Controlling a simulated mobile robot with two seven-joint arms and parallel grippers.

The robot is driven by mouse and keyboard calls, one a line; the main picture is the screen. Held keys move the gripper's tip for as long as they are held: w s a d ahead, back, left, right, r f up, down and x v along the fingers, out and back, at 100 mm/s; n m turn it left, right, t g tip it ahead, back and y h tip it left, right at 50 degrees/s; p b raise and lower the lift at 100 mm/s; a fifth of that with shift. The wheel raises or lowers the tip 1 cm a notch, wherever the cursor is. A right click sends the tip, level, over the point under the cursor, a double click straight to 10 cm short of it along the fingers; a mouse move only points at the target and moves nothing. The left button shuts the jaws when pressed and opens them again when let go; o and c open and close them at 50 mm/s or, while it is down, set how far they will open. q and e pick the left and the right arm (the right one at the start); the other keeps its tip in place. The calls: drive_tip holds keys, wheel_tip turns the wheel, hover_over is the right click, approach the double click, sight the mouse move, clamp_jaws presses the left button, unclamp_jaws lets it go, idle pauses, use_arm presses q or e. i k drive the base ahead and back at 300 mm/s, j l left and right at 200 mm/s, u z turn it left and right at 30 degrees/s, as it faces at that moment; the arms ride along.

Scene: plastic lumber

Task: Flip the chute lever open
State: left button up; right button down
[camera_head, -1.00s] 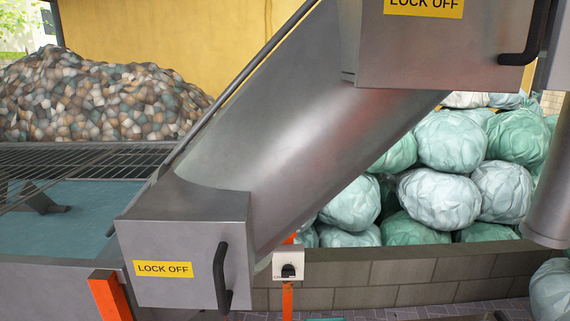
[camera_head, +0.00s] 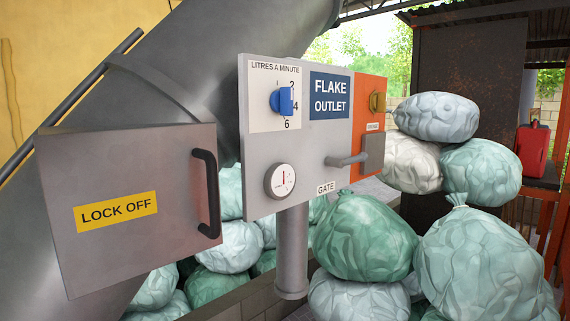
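A grey control panel (camera_head: 315,135) headed "FLAKE OUTLET" stands on a round post (camera_head: 291,250) in the middle of the view. A grey lever (camera_head: 347,160) sticks out roughly level from the panel's lower right, above a label "GATE" (camera_head: 326,187). No other lever is marked as the chute lever. The large metal chute (camera_head: 185,60) slopes down from the upper right behind a grey box cover (camera_head: 130,195) marked "LOCK OFF" with a black handle (camera_head: 208,193). Neither of my grippers is in view.
Green and white bags (camera_head: 364,235) pile up behind and right. A red can (camera_head: 531,150) stands far right.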

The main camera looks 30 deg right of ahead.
sight(362, 157)
drive_tip(key=z, duration=1.2)
drive_tip(key=i+l+z, duration=0.3)
drive_tip(key=i, duration=0.4)
drive_tip(key=i+l+z, duration=0.2)
drive_tip(key=i+l, duration=0.1)
drive_tip(key=i, duration=0.05)
